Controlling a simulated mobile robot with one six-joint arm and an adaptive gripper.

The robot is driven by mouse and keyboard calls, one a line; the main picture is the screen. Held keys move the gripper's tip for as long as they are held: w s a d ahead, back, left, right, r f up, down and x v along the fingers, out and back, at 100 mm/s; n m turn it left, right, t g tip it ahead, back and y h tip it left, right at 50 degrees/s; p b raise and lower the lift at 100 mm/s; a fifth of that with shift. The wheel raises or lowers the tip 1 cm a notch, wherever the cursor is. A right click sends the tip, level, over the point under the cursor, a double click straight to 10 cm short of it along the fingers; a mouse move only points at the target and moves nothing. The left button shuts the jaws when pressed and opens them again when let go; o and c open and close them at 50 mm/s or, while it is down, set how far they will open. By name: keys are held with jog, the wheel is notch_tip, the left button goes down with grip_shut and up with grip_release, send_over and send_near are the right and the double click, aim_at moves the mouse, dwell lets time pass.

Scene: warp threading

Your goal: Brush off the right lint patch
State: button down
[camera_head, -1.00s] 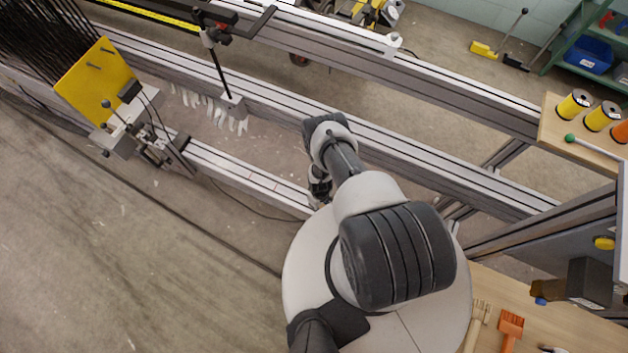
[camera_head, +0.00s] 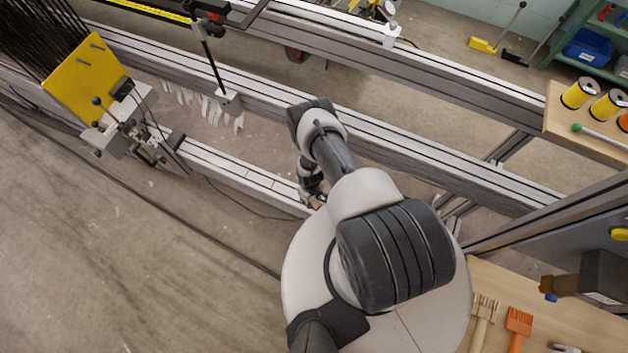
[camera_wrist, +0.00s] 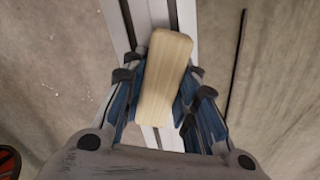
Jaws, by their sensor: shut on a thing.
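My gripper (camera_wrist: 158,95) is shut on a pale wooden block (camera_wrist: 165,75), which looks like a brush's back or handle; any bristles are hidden. In the wrist view the block sits between the blue-padded fingers, above a light metal rail (camera_wrist: 149,12). In the head view my gripper (camera_head: 312,195) is small and partly hidden by my arm, near the front rail (camera_head: 240,178). I cannot make out a clear lint patch at the gripper. Whitish scraps (camera_head: 215,106) show to the left, by the middle rail.
A yellow plate (camera_head: 85,78) with a clamp-like fixture (camera_head: 135,140) stands at the left. A wooden table at the lower right bears a pale fork-like tool (camera_head: 484,315) and an orange brush (camera_head: 518,322). Yellow spools (camera_head: 578,94) sit at the right. Open floor lies at the lower left.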

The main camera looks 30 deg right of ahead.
aim_at(287, 191)
jog(key=shift+w+a+f+b, duration=0.2)
jog(key=shift+w+a+b, duration=0.45)
jog(key=shift+w+b, duration=0.4)
jog(key=shift+w+a+r+b, duration=0.2)
jog(key=shift+w+a+b, duration=0.3)
jog(key=shift+b, duration=0.8)
jog(key=b, duration=0.2)
jog(key=w+a+b, duration=0.1)
jog(key=b, duration=0.2)
jog(key=shift+w+f, duration=0.2)
jog(key=shift+w, duration=0.05)
jog(key=shift+w+a+b, duration=0.5)
jog(key=shift+w+b, duration=0.1)
jog(key=shift+b, duration=0.05)
jog(key=shift+w+a+r, duration=0.1)
jog(key=shift+w+a, duration=0.45)
jog(key=shift+w, duration=0.25)
jog(key=shift+w+a+r, duration=0.1)
jog(key=shift+w+a, duration=0.45)
jog(key=shift+w, duration=0.2)
jog(key=shift+r+p, duration=1.95)
jog(key=shift+r, duration=1.05)
jog(key=shift+r, duration=0.1)
